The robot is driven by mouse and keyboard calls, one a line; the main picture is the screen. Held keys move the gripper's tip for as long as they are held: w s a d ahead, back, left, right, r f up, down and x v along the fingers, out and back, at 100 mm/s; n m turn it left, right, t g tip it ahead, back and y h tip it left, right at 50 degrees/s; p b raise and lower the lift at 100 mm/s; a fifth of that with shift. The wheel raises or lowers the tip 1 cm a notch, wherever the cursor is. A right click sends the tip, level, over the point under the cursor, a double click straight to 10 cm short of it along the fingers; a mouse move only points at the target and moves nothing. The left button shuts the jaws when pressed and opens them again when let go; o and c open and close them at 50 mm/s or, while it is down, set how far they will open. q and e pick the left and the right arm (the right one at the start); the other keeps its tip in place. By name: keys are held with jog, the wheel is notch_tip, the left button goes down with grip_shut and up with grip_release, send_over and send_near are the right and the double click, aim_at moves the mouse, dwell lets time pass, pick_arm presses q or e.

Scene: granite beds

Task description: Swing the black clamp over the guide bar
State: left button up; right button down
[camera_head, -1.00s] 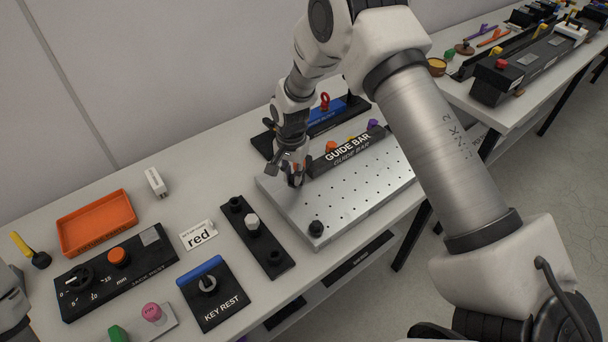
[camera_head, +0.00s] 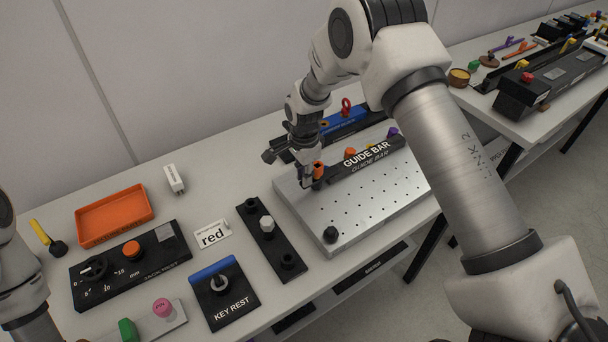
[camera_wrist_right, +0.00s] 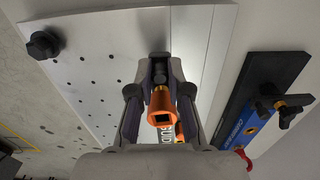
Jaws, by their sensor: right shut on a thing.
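The guide bar (camera_head: 362,158) is a black labelled bar along the back of the silver perforated plate (camera_head: 385,205). My right gripper (camera_head: 307,182) is low at the bar's left end, pointing down. In the wrist view, its fingers (camera_wrist_right: 159,72) are shut on a small dark part, which I take to be the black clamp (camera_wrist_right: 159,68). The fingers hide most of it, and I cannot tell its swing angle. An orange hollow piece (camera_wrist_right: 161,106) shows between the fingers and also beside the gripper in the head view (camera_head: 318,170). My left gripper is not in view.
A black knob (camera_head: 330,235) stands at the plate's front-left corner. A blue-topped black fixture (camera_head: 345,124) lies behind the bar. Left of the plate are a black strip with posts (camera_head: 278,250), a key rest (camera_head: 226,298) and an orange tray (camera_head: 112,215). The plate's middle is clear.

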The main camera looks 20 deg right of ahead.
jog(key=shift+s+f, duration=0.1)
jog(key=c, duration=1.2)
grip_release()
jog(key=shift+c, duration=0.2)
jog(key=shift+o, duration=0.6)
jog(key=shift+d+f, duration=0.1)
jog(key=shift+d, duration=0.2)
notch_tip(320, 180, up, 12)
jog(key=shift+w, duration=0.2)
